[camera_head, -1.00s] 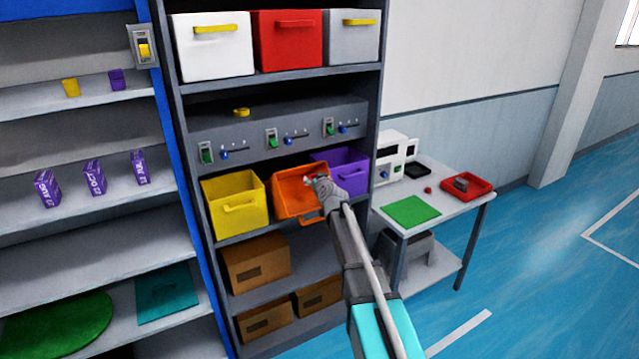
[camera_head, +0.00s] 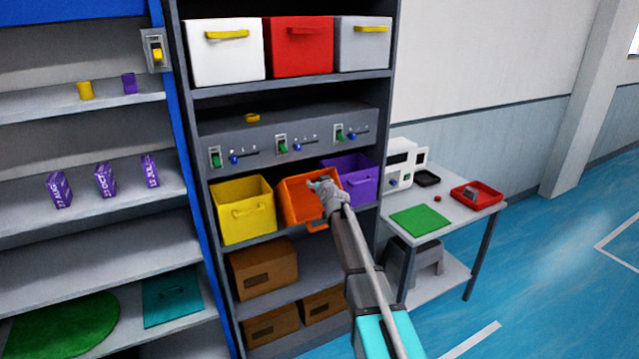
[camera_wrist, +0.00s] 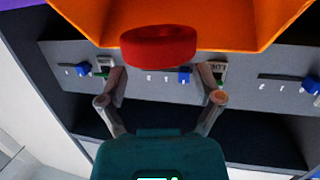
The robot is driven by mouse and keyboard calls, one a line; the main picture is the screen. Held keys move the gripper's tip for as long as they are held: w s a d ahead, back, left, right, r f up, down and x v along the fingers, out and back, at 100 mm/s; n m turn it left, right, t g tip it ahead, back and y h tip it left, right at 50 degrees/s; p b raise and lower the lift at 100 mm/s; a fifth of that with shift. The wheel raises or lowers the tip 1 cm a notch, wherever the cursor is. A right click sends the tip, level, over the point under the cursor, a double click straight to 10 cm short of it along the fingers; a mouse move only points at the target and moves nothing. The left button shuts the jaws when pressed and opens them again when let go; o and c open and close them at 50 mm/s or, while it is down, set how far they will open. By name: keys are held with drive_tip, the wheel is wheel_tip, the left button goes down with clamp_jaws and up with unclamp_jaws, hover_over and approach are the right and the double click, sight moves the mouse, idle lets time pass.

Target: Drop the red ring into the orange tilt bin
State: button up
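The orange tilt bin (camera_wrist: 215,20) lies directly behind the ring at the top of that view. In the head view my gripper (camera_head: 324,188) is at the mouth of the orange tilt bin (camera_head: 296,198), in front of its opening.
A yellow bin (camera_head: 243,212) and a purple bin (camera_head: 358,180) flank the orange one closely. A grey switch panel (camera_head: 270,140) is just above, with a yellow ring (camera_head: 252,118) on top. A side table (camera_head: 455,217) stands to the right.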

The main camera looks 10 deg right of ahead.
drive_tip(key=shift+s, duration=0.15)
idle(0.4)
drive_tip(key=d+p+v, duration=0.2)
drive_tip(key=v, duration=0.7)
drive_tip(key=s+f+b, duration=0.3)
drive_tip(key=f+b, duration=0.5)
drive_tip(key=s+f+b, duration=0.4)
drive_tip(key=f+b, duration=0.5)
drive_tip(key=s+f+b, duration=0.3)
drive_tip(key=f+b, duration=0.6)
drive_tip(key=shift+s+d, duration=0.2)
drive_tip(key=shift+s, duration=0.15)
idle(0.3)
idle(1.1)
